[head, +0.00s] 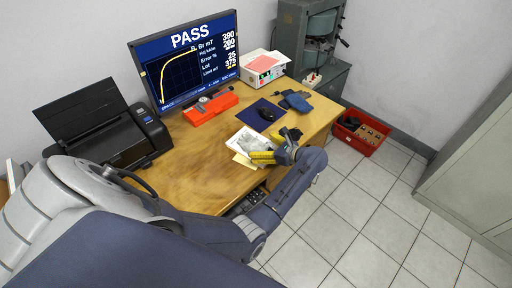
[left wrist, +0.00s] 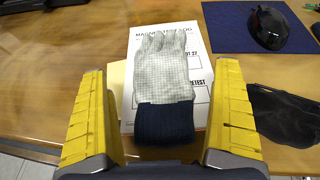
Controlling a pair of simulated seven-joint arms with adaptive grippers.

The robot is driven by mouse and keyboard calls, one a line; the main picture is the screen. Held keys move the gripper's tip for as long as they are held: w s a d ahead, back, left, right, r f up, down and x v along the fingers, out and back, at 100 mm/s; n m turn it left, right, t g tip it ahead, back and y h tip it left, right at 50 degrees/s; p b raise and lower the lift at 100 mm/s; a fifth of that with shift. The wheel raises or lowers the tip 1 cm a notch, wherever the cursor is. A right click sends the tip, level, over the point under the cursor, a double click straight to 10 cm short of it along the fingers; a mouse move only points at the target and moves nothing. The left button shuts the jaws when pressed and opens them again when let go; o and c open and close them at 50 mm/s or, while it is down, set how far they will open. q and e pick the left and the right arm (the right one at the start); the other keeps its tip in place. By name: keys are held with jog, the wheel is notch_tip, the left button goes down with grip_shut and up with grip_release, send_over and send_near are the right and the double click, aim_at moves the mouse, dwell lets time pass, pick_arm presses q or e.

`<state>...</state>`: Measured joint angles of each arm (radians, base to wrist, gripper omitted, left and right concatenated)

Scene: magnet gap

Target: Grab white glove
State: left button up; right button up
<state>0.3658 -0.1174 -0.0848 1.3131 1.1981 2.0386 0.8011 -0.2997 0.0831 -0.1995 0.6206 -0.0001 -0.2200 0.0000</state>
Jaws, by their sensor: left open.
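A white-grey knitted glove with a dark blue cuff (left wrist: 162,75) lies flat on a printed log sheet on the desk. Its fingers point away and its cuff is nearest me in the left wrist view. My left gripper (left wrist: 160,120) is open, its yellow fingers spread on either side of the cuff, with clear gaps both sides. Whether the fingertips are level with the glove is hard to tell. In the head view the left gripper (head: 276,145) hangs over the front right part of the desk and partly hides the glove. My right gripper is not in view.
The printed sheet (left wrist: 200,54) lies under the glove. A black mouse (left wrist: 264,28) sits on a blue mat (left wrist: 222,18) to the right, and a dark cloth-like item (left wrist: 284,112) lies nearer. A printer (head: 105,130), monitor (head: 185,60) and red box (head: 210,106) stand behind; the desk's middle is clear.

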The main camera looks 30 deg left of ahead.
aim_at(258, 146)
pick_arm(q)
jog(key=shift+x, duration=1.55)
jog(key=c, duration=1.3)
